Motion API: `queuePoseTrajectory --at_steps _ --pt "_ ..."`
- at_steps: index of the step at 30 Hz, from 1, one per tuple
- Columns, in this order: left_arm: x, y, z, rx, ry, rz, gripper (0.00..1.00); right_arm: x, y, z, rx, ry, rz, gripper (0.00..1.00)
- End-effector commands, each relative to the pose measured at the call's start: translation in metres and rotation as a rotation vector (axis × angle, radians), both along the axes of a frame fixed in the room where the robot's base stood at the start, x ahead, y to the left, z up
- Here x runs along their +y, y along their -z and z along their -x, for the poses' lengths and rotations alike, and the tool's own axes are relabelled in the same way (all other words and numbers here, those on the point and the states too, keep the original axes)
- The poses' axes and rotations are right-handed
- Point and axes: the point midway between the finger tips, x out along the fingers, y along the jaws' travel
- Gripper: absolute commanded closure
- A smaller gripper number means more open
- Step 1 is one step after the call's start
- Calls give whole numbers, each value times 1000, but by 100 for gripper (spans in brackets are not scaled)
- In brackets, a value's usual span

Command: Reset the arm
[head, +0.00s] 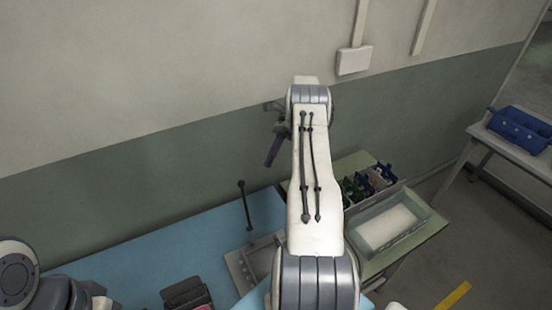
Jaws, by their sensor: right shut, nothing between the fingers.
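My right arm reaches up from the bottom middle of the head view. My right gripper (273,151) hangs at its far end, dark and pointing down, in front of the green lower part of the wall. Its fingers are shut with nothing between them. It is raised above the blue table (150,262) and touches nothing that I can see. Part of my left arm shows in the lower left corner, but its gripper is not in view.
A greenish table (428,226) at right holds a clear bin (388,228) and a box with several small items (368,183). A grey fixture (243,268) with a dark rod stands on the blue table. Dark trays (186,294) lie at the front. A blue case (520,128) sits far right.

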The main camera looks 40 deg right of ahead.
Motion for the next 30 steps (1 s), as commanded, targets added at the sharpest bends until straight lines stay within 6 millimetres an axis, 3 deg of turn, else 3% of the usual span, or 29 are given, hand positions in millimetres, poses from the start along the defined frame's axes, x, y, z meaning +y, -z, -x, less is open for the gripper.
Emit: queuePoseTrajectory --at_steps 15,19,22,25,30 --pt "0 0 0 0 0 0 50 1 -1 -1 -1 -2 1 100" --pt "0 3 0 0 0 0 50 20 -9 -13 -37 -72 23 100" --pt "0 7 0 0 0 0 50 61 -26 -31 -116 -221 63 100" --pt "0 14 0 0 0 0 50 125 -48 -45 -236 -447 109 100" --pt "0 24 0 0 0 0 50 237 -78 -29 -467 -878 157 100"
